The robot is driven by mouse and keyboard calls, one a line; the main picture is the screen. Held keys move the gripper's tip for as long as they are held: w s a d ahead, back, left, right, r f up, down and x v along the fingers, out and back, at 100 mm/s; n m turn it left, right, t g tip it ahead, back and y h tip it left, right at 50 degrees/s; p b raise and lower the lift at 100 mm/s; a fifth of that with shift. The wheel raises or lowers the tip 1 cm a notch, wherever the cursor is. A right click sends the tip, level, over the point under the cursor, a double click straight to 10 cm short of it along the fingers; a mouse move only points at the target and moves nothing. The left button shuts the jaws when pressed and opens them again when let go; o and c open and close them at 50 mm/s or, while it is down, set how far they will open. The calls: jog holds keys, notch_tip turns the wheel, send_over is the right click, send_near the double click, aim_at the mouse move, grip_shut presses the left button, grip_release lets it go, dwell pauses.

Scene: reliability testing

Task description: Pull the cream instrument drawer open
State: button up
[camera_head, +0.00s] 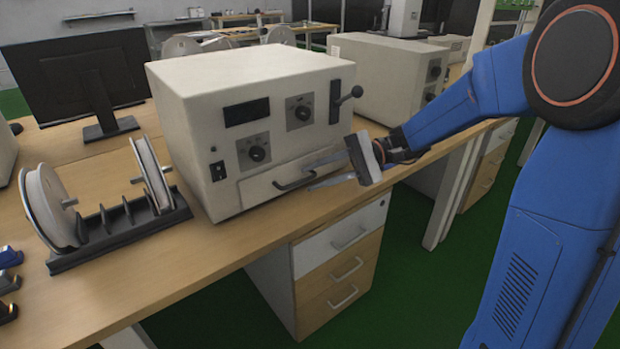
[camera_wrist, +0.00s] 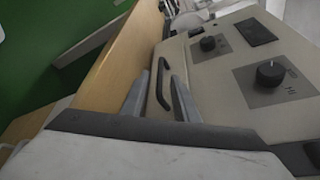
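The cream instrument (camera_head: 255,110) stands on the wooden bench, with knobs and a dark display on its front. Its cream drawer (camera_head: 262,188) is at the lower right of the front and looks shut. The drawer has a dark bar handle (camera_head: 293,183), which also shows in the wrist view (camera_wrist: 160,88). My gripper (camera_head: 310,178) is in front of the drawer, at the handle's right end. Its two grey fingers are open (camera_wrist: 158,88), and in the wrist view the handle appears between them. I cannot tell whether they touch it.
A reel rack (camera_head: 118,232) and a monitor (camera_head: 85,75) stand to the left. Another cream instrument (camera_head: 385,75) is behind. A wooden drawer cabinet (camera_head: 335,265) is under the bench edge.

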jog(key=shift+x, duration=0.95)
grip_shut()
dwell(0.8)
